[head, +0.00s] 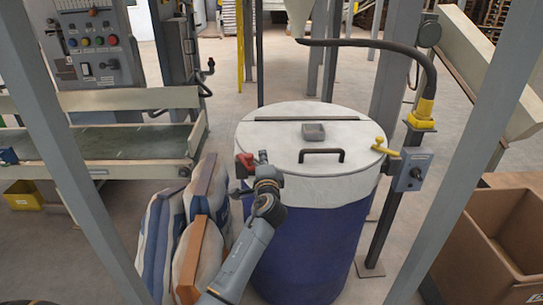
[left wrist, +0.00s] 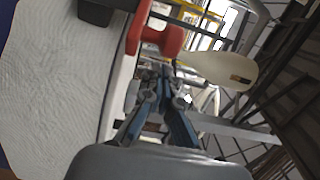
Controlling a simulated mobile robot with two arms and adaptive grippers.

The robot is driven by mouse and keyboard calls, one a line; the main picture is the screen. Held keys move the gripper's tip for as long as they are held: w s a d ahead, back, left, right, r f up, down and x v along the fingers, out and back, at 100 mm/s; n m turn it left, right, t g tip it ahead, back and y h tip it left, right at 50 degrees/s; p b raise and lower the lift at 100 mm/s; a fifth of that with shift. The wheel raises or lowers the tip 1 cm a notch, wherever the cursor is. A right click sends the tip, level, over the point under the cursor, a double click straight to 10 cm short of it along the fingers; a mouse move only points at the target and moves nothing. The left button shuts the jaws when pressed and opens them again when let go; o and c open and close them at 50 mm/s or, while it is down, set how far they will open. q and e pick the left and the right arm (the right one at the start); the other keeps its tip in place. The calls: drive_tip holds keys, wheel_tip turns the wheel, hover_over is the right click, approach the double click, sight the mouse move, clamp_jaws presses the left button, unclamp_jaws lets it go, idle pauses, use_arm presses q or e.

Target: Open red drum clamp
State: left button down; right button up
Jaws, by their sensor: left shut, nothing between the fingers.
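The red drum clamp (head: 245,162) sits at the left rim of the white-lidded blue drum (head: 312,240). In the left wrist view the red clamp (left wrist: 165,40) shows at top centre, at the edge of the white lid (left wrist: 55,90). My left gripper (head: 263,155) is just right of the clamp in the head view, at the lid's edge. In the left wrist view its fingers (left wrist: 166,78) are together and empty, just below the clamp. I cannot tell whether they touch it. Whether the clamp is latched is unclear. My right gripper is not in view.
A yellow clamp (head: 381,146) sits on the drum's right rim. A black handle (head: 321,154) and a grey block (head: 313,131) are on the lid. Filled sacks (head: 160,240) stand left of the drum. Grey posts frame the station; a cardboard box (head: 490,245) is at right.

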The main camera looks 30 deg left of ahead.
sight(245, 157)
use_arm(q)
drive_tip(key=shift+s+a+f, duration=0.1)
drive_tip(key=shift+s+a, duration=0.05)
drive_tip(key=shift+s, duration=0.1)
drive_tip(key=shift+s+a+m+t+h+p, duration=0.2)
drive_tip(key=shift+s+a+h+p, duration=0.1)
drive_tip(key=shift+s+p, duration=0.25)
drive_tip(key=shift+s+a+m+t+h+p, duration=0.1)
drive_tip(key=shift+s+a+m+h+p, duration=0.15)
drive_tip(key=shift+p, duration=0.35)
drive_tip(key=shift+s, duration=0.1)
